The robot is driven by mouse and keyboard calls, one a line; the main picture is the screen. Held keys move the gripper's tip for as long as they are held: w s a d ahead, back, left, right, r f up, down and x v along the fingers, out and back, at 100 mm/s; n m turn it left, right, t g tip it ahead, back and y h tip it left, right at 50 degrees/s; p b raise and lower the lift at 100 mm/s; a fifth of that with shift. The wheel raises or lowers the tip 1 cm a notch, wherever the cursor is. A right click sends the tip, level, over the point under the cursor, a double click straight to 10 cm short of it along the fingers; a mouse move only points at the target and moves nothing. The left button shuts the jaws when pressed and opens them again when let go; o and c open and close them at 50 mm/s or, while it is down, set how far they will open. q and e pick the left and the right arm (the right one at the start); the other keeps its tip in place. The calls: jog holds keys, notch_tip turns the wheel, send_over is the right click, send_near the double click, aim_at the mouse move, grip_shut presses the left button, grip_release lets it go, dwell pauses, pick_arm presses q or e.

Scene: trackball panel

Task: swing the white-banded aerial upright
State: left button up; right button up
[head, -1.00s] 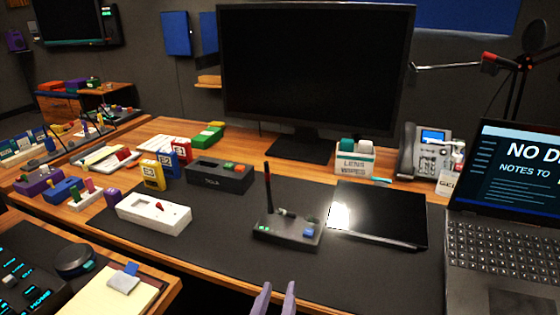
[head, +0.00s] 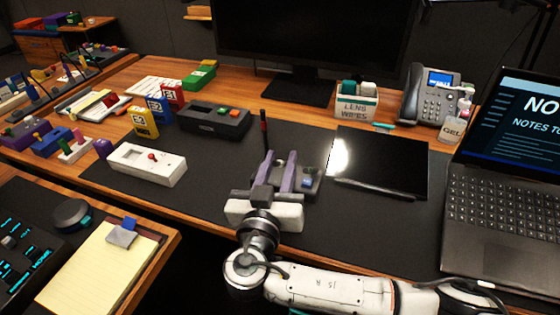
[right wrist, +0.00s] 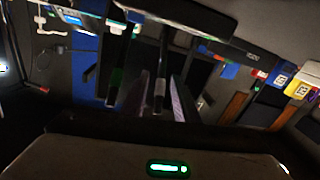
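The small black box (head: 311,190) with a blue button sits on the dark desk mat, partly hidden behind my right gripper. An aerial with a red part (head: 264,130) stands upright at its left. The white-banded aerial is hidden in the head view. My right gripper (head: 280,156) is over the box, its two purple fingers spread apart. In the right wrist view, a dark rod with a pale part near its end (right wrist: 159,92) appears between the fingers; it may be the white-banded aerial. I cannot tell whether they touch it. My left gripper is not in view.
A black tablet (head: 378,160) lies right of the box, and an open laptop (head: 505,200) is farther right. A white switch box (head: 147,166) is to the left. A dark grey box (head: 213,119) and the monitor stand (head: 296,86) are behind. Bare mat lies between them.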

jog(key=shift+w, duration=0.1)
grip_shut()
dwell(1.4)
